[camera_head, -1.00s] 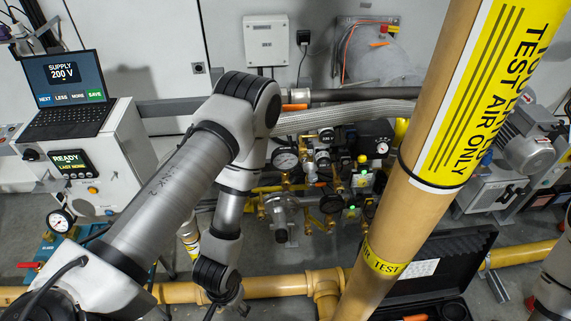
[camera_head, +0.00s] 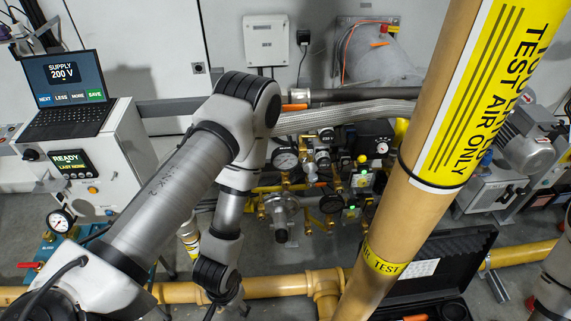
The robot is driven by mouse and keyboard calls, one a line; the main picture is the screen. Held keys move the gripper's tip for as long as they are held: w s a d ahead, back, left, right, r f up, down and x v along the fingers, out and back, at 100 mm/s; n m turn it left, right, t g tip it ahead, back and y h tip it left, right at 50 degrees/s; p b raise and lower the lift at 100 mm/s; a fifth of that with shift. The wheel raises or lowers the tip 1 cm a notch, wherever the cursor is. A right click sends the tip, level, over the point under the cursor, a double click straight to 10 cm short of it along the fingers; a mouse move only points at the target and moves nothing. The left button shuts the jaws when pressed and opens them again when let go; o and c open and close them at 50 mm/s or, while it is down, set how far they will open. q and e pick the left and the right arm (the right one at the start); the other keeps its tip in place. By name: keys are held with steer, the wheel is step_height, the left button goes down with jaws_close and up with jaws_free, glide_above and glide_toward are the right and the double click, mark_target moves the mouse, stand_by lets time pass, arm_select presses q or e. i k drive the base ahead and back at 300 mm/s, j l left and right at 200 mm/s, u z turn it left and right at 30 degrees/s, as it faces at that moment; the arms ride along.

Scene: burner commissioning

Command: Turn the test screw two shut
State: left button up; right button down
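The valve train (camera_head: 325,185) with brass fittings, small valves and gauges stands in the middle. Several small brass parts show on it, but I cannot tell which is test screw two. My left arm comes in from the left and bends down in front of the train's left side. Its wrist reaches down to the yellow pipe at the bottom; the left gripper's fingers are not visible. A bit of my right arm shows at the right edge, and its gripper is out of view.
A thick yellow pipe (camera_head: 425,140) rises in front of the train's right side. A horizontal yellow pipe (camera_head: 275,288) crosses below. A test unit (camera_head: 78,165) with a laptop (camera_head: 65,95) reading "SUPPLY 200 V" stands left. An open black case (camera_head: 440,270) lies lower right.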

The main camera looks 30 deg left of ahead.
mark_target(262, 216)
steer(key=k+j, duration=0.15)
steer(key=j, duration=0.2)
steer(key=k+j, duration=0.15)
steer(key=j, duration=0.2)
steer(key=k+j, duration=0.15)
steer(key=j, duration=0.2)
steer(key=i+u, duration=0.15)
steer(key=u, duration=0.15)
steer(key=i+u, duration=0.1)
steer(key=u, duration=0.15)
steer(key=k+j, duration=0.2)
steer(key=k+l, duration=0.15)
steer(key=l, duration=0.2)
steer(key=k+l, duration=0.1)
steer(key=l, duration=0.25)
steer(key=i+l, duration=0.1)
steer(key=l, duration=0.65)
